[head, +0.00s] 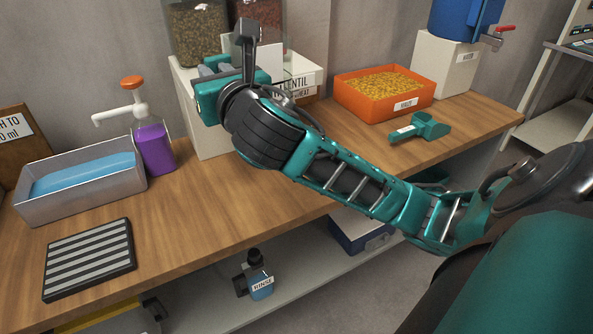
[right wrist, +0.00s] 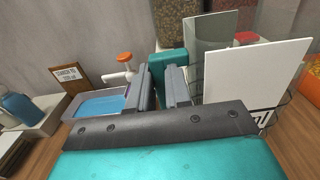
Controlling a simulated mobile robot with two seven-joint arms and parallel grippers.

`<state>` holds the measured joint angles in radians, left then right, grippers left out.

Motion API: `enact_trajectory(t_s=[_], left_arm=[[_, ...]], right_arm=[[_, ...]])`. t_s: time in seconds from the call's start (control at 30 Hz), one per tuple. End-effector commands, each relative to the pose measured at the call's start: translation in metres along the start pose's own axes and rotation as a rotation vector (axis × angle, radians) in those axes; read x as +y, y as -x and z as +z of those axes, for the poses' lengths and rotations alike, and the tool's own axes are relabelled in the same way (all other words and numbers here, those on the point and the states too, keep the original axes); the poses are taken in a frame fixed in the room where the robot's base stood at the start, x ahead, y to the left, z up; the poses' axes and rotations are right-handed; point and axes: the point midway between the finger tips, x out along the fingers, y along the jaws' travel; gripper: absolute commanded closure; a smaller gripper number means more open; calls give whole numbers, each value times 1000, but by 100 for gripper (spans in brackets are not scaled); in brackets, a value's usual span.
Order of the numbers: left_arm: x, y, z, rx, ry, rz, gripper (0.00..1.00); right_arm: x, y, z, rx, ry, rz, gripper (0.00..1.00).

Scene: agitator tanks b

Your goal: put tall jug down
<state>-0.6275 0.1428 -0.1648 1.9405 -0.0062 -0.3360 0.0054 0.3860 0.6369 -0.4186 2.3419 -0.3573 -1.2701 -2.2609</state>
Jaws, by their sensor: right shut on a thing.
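My right gripper (head: 214,70) is over the back of the wooden counter, in front of the grain dispensers. In the right wrist view its grey fingers (right wrist: 163,88) are shut, with a teal piece just beyond them. A clear, grey-tinted upright thing beside the fingers looks like the tall jug (right wrist: 212,72). In the head view the gripper and arm hide most of it. I cannot tell whether its base touches anything. My left gripper is not in view.
A metal tray of blue liquid (head: 80,190), a purple pump bottle (head: 154,148) and a striped mat (head: 88,258) are at the left. An orange bin (head: 385,92) and teal scoop (head: 420,128) are at the right. The front middle of the counter (head: 190,215) is clear.

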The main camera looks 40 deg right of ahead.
Motion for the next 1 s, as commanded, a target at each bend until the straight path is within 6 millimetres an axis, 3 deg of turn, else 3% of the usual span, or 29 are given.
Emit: enact_trajectory(t_s=[0.17, 0.37, 0.6, 0.7, 1.0], left_arm=[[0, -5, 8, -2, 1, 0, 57], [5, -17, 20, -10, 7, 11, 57], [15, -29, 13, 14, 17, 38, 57], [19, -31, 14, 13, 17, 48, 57], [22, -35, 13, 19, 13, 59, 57]], right_arm=[[-1, -1, -10, 2, 0, -3, 100], [-1, 0, -64, 6, 0, -3, 100], [-1, -1, -126, 5, 0, -4, 100], [-1, -1, -143, 2, 1, -4, 100], [-1, -1, -166, 1, 0, -3, 100]])
